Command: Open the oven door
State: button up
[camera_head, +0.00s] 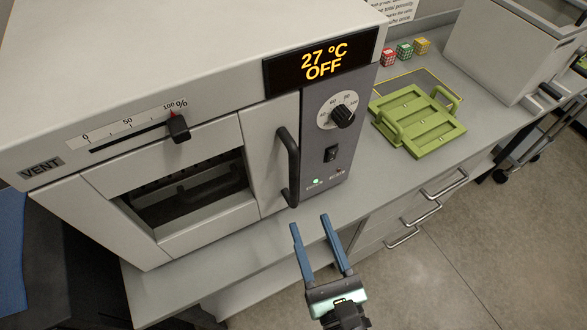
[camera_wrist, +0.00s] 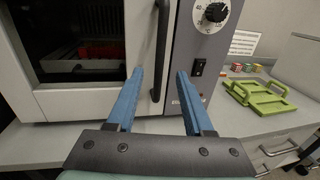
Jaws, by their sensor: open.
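The oven door (camera_head: 220,135) is shut, pale grey with a dark window. Its black vertical handle (camera_head: 289,165) is on the right side of the door, and it also shows in the wrist view (camera_wrist: 160,50). My gripper (camera_head: 311,226) is open and empty, with blue fingers pointing toward the oven, below and in front of the handle. In the wrist view my gripper (camera_wrist: 160,75) has the lower handle between its fingertips in the picture, nearer the left finger. The handle appears ahead of the fingers; contact is not visible.
The oven panel has a knob (camera_head: 342,116), a switch (camera_head: 331,153) and a display (camera_head: 320,62) reading 27 °C OFF. A vent slider (camera_head: 179,128) sits above the door. A green tray (camera_head: 420,120) and several small lattice cubes (camera_head: 404,51) are on the counter (camera_head: 190,292). Drawer handles (camera_head: 422,215) protrude below.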

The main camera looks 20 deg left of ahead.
aim_at(295, 183)
jog(key=p+x, duration=0.2)
jog(key=x, duration=0.9)
jog(key=shift+w, duration=0.1)
grip_shut()
dwell(1.0)
